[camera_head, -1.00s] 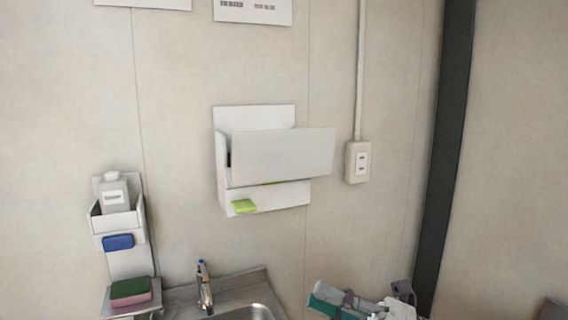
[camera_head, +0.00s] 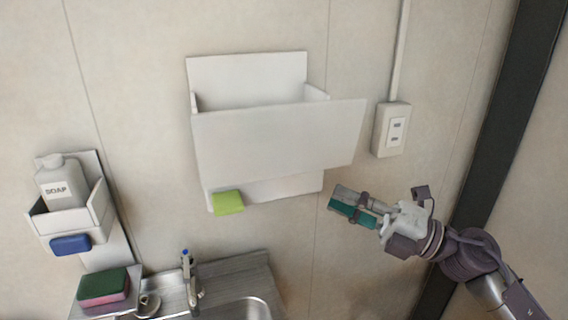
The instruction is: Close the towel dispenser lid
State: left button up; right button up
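The white towel dispenser (camera_head: 248,72) is fixed to the wall in the middle of the head view. Its lid (camera_head: 280,140), a wide white front panel, is tilted outward, with a gap between its top edge and the back plate. A yellow-green piece (camera_head: 228,202) shows at the dispenser's lower left. My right gripper (camera_head: 338,202), with teal finger pads, is in front of the wall, below and right of the lid's lower right corner. It appears apart from the lid and holds nothing visible. The finger gap is unclear from this angle. My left gripper is out of view.
A wall outlet (camera_head: 391,130) with a conduit is right of the dispenser. A soap bottle (camera_head: 60,185) stands in a wall holder at left, with a blue sponge (camera_head: 71,245) below. A sink (camera_head: 243,309) with a faucet (camera_head: 190,280) lies underneath.

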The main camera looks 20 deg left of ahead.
jog(key=p+x, duration=0.3)
jog(key=x, duration=0.9)
jog(key=shift+p, duration=0.35)
jog(key=shift+w, duration=0.15)
grip_shut()
